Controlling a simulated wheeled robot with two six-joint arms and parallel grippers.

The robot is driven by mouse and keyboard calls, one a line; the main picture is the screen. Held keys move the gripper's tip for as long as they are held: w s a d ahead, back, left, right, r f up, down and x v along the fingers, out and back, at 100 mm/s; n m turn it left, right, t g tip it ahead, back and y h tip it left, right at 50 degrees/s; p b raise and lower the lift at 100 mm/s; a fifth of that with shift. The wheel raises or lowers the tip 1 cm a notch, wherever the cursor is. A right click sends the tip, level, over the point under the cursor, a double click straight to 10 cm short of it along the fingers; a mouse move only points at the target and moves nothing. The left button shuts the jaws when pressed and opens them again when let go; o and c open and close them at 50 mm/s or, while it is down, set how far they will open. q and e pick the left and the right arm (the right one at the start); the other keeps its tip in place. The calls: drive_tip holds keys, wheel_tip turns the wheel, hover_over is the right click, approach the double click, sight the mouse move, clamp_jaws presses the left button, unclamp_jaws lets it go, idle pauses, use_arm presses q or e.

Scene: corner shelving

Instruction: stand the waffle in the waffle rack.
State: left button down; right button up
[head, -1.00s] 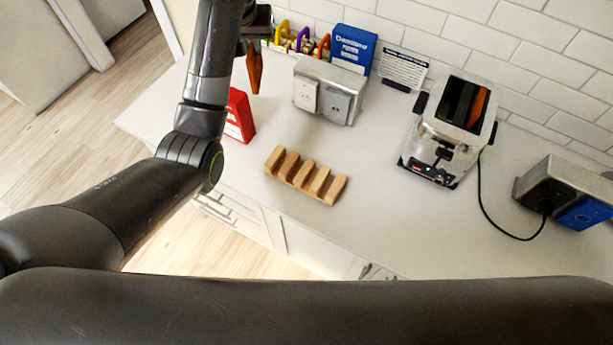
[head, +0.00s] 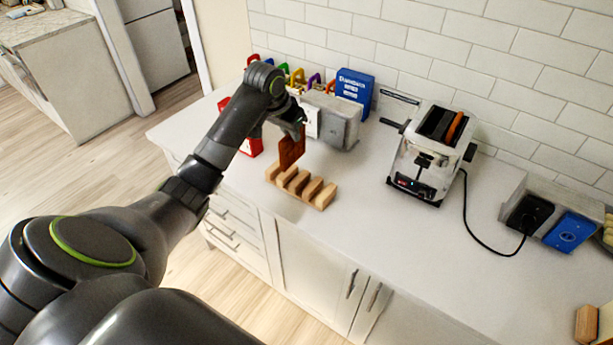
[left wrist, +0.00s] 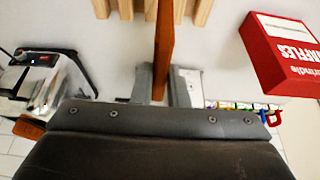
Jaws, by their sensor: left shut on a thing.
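My left gripper (head: 294,126) is shut on a brown waffle (head: 291,151), which hangs upright below it. In the left wrist view the waffle (left wrist: 164,45) shows edge-on between the fingers (left wrist: 160,85). The wooden waffle rack (head: 305,196), with several slats, lies on the counter just below and in front of the waffle in the head view. In the left wrist view the rack (left wrist: 198,10) is at the top edge, and the waffle's far end overlaps it. I cannot tell whether they touch. My right gripper is out of view.
A toaster (head: 421,172) with a brown slice (head: 455,128) stands right of the rack. A metal box (head: 340,130), a blue box (head: 353,88) and a red box (left wrist: 280,55) stand near the gripper. Counter between rack and toaster is clear.

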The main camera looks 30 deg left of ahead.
sight(291, 155)
use_arm(q)
drive_tip(key=f, duration=0.3)
drive_tip(key=f+p, duration=0.1)
drive_tip(key=shift+w+a+f, duration=0.15)
drive_tip(key=shift+a, duration=0.15)
wheel_tip(291, 155, down, 3)
drive_tip(key=shift+d+r+p, duration=0.1)
drive_tip(key=shift+d+p, duration=0.05)
drive_tip(key=shift+p, duration=0.35)
drive_tip(key=shift+f, duration=0.6)
drive_tip(key=c, duration=1.4)
unclamp_jaws()
drive_tip(key=shift+f, duration=0.1)
drive_tip(key=shift+c, duration=0.2)
drive_tip(key=b+v, duration=0.2)
drive_tip(key=v, duration=1)
drive_tip(key=shift+r, duration=0.25)
drive_tip(key=shift+f, duration=0.1)
